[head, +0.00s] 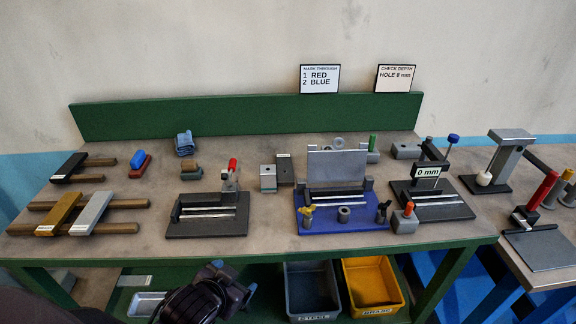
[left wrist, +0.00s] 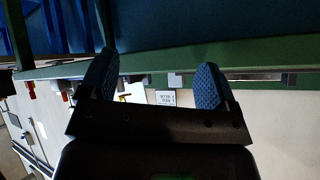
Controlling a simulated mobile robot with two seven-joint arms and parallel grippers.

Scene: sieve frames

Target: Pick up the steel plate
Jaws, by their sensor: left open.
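A light grey, steel-coloured plate (head: 92,212) lies across wooden rails at the bench's front left. A brass-coloured plate (head: 60,213) lies just left of it on the same rails. A dark plate (head: 70,167) lies on another pair of rails behind them. My left gripper (head: 232,284) is low in front of the bench's front edge, right of the steel plate and well apart from it. In the left wrist view its two blue-padded fingers (left wrist: 155,82) stand wide apart with nothing between them. My right gripper is not in view.
The green bench edge (head: 150,257) lies between my left gripper and the bench top. Fixtures, including a blue-based one (head: 340,222), fill the middle and right. Grey (head: 312,290) and yellow (head: 372,285) bins stand below. Some bench top around the rails is clear.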

